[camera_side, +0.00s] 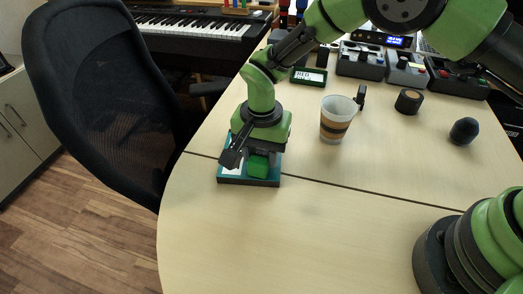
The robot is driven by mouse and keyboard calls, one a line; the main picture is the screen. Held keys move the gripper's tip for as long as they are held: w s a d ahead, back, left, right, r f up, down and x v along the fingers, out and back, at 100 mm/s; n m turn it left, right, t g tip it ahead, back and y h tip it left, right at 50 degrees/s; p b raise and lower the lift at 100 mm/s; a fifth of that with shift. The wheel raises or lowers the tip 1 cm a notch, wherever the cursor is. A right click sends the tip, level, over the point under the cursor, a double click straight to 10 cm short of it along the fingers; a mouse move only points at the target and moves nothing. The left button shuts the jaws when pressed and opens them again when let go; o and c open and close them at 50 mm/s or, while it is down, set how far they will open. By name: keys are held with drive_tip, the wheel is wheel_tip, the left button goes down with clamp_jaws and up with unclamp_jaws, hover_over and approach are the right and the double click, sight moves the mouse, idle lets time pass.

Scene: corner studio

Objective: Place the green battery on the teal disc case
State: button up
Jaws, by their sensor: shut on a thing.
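The teal disc case (232,180) lies flat on the table near its left edge. A white patch shows on its left part. The green battery (259,167) is at the right part of the case, low over it or on it; I cannot tell whether it touches. My gripper (246,163) points down over the case and is shut on the green battery. The gripper hides part of the case and the top of the battery.
A paper cup (336,120) stands right of my gripper, with a dark cylinder (408,101) and a dark rounded object (463,131) farther right. Several pedal-like boxes (361,61) line the back. A chair (105,90) stands off the left edge. The front table is clear.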

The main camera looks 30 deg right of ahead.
drive_tip(key=shift+f, duration=0.1)
drive_tip(key=o, duration=1.1)
drive_tip(key=shift+c, duration=0.2)
wheel_tip(320, 180, up, 11)
wheel_tip(320, 180, up, 9)
drive_tip(key=n+t+y, duration=0.1)
hover_over(261, 151)
drive_tip(key=s+d, duration=0.2)
drive_tip(key=d, duration=0.3)
drive_tip(key=s+d+r+n+t+y, duration=0.1)
drive_tip(key=s+d+r+t, duration=0.1)
drive_tip(key=s+d+r, duration=0.5)
drive_tip(key=s+d+n+t, duration=0.3)
drive_tip(key=s+t, duration=0.1)
drive_tip(key=s, duration=0.8)
drive_tip(key=shift+d+r, duration=0.4)
